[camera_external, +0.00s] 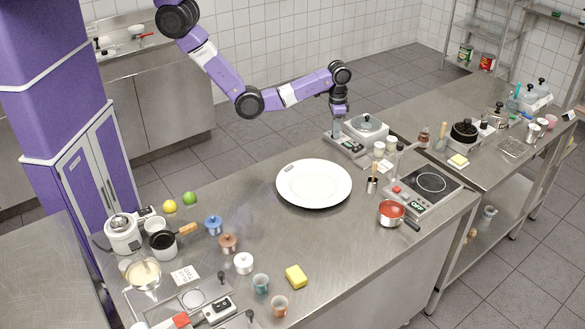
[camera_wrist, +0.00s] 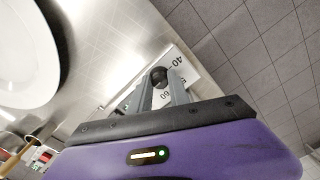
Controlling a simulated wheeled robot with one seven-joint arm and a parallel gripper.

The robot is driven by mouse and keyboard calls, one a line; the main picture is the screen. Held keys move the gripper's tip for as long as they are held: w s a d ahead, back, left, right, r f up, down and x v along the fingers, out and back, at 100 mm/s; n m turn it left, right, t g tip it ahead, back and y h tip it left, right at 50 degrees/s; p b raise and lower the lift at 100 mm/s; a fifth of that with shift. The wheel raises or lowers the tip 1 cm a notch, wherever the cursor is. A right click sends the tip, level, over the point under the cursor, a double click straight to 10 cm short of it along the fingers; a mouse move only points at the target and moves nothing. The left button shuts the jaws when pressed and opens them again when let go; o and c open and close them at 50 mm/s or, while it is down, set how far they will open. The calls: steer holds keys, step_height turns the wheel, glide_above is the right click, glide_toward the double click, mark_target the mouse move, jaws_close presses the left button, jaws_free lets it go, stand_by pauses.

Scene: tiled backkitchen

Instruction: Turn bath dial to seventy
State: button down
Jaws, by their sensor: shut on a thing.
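The bath (camera_external: 366,126) is a steel and white unit with a round lid, at the far edge of the steel counter. Its flat front panel (camera_external: 349,145) faces the large plate. In the wrist view, the bath dial (camera_wrist: 158,76) is a round black knob between my fingertips. My gripper (camera_external: 338,129) points down over the panel and is shut on the dial; it also shows in the wrist view (camera_wrist: 161,80). The panel marks "40" and "60" are readable beside the fingers. The dial's pointer is hidden, so I cannot tell its setting.
A large white plate (camera_external: 314,184) lies left of the bath. Several small pots and cups line the counter's left part. The counter in front of the plate is mostly clear.

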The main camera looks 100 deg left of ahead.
steer(key=c, duration=1.2)
jaws_free()
steer(key=shift+c, duration=0.2)
steer(key=shift+r, duration=0.1)
step_height(320, 180, up, 3)
steer(key=shift+w+f+b, duration=0.1)
steer(key=shift+b, duration=0.2)
steer(key=shift+w+r, duration=0.25)
steer(key=shift+r, duration=0.6)
steer(key=shift+s+d+r+p, duration=0.1)
steer(key=shift+s+r+p, duration=0.15)
steer(key=shift+r+p, duration=0.1)
steer(key=shift+r, duration=0.8)
steer(key=shift+s+r, duration=0.1)
steer(key=shift+r, duration=0.35)
